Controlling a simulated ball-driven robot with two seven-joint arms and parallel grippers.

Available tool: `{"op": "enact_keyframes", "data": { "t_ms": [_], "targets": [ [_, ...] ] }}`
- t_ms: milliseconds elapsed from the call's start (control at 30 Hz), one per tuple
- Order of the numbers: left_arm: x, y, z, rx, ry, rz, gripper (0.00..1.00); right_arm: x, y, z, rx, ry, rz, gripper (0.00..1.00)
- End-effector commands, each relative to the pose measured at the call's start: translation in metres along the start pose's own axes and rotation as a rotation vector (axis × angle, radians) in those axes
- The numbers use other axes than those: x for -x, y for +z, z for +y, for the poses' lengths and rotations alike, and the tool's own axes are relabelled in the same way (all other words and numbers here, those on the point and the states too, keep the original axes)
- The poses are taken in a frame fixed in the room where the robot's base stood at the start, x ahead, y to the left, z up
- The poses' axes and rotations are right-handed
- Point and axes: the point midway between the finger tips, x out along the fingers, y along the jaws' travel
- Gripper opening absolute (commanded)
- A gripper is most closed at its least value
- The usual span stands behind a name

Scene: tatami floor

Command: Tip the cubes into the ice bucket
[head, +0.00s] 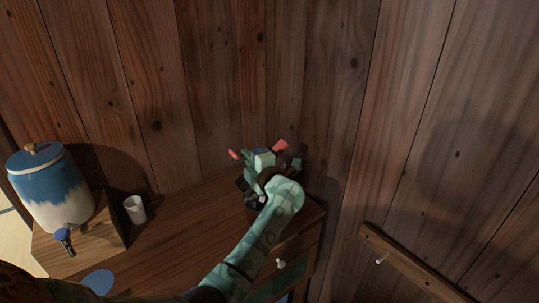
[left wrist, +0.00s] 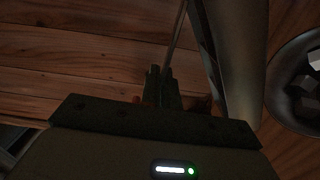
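My left gripper (head: 262,163) is above the far right end of the wooden cabinet top, close to the wall. In the left wrist view its fingers (left wrist: 163,88) are close together around the lower end of a thin metal strip (left wrist: 176,40). A smooth grey metal wall (left wrist: 238,60) stands just right of the strip. Pale grey cubes (left wrist: 313,60) lie in a round metal container (left wrist: 281,65) at the right edge, which is cut off. In the head view the gripper and forearm mostly hide this spot. I cannot tell which metal part is the ice bucket. My right gripper is out of view.
A blue and white dispenser (head: 55,190) with a tap sits on a wooden stand (head: 105,235) at left. A small white cup (head: 134,209) stands beside it. A blue disc (head: 98,282) lies nearer. The cabinet top (head: 185,225) is clear between cup and gripper. Plank walls close in behind and right.

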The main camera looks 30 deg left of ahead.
Motion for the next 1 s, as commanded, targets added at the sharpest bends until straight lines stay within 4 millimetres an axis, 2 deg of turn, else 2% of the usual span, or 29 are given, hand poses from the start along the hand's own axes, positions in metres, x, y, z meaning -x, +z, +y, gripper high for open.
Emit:
{"op": "enact_keyframes", "data": {
  "t_ms": [33,1000],
  "targets": [
    [0.0,-0.001,0.006,-0.015,0.002,0.0,0.0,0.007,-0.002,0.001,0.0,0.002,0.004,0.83],
    [0.0,-0.001,0.023,-0.459,0.001,0.0,0.0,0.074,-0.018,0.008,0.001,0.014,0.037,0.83]
  ]
}}
